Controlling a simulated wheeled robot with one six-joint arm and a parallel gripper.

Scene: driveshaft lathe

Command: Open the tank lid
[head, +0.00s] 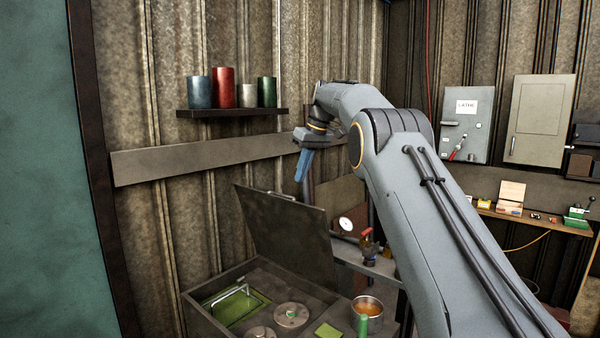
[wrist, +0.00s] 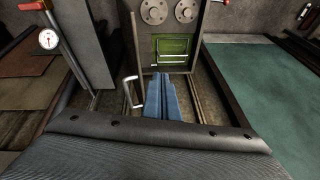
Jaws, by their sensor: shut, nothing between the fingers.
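The tank (head: 196,316) is a dark open box at the bottom of the head view. Its dark flat lid (head: 290,238) stands raised and tilted, with the inside of the tank exposed. A small handle (head: 283,196) shows near the lid's upper edge. In the wrist view a thin upright strip, seemingly the lid edge-on (wrist: 136,50), has a pale handle (wrist: 130,92) beside it. My gripper (head: 301,178) has blue fingers pointing down, just above and right of the lid's upper edge. The fingers are together and empty, and look apart from the lid; the wrist view shows them too (wrist: 165,78).
A green panel with a metal handle (head: 238,302) and round discs (head: 291,315) show inside the tank. A cup of orange liquid (head: 367,306) stands at its right. A gauge (head: 346,224) and a red-handled valve (head: 367,238) are close behind. A shelf with cans (head: 232,112) hangs above.

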